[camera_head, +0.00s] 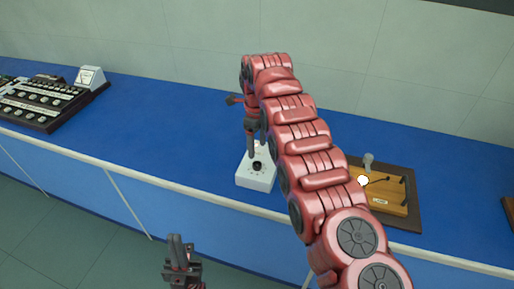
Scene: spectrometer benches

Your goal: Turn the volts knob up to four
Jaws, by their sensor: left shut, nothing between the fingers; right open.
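A small white box (255,184) stands on the blue bench top near its front edge. A black round knob (257,166) sits on its sloped face; its markings are too small to read, so I cannot tell its setting. My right gripper (251,154) is open and points down at the box from above, its tips close to the knob. I cannot tell whether they touch it. The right arm crosses the view in front of the bench. My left gripper (176,238) is shut and empty, below and in front of the bench edge.
A wooden board (389,194) with a lit bulb (362,181) and a grey post lies on a dark base to the right, partly behind my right arm. A black panel with several knobs (45,102) and a white meter (90,77) stand at the left. The bench between is clear.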

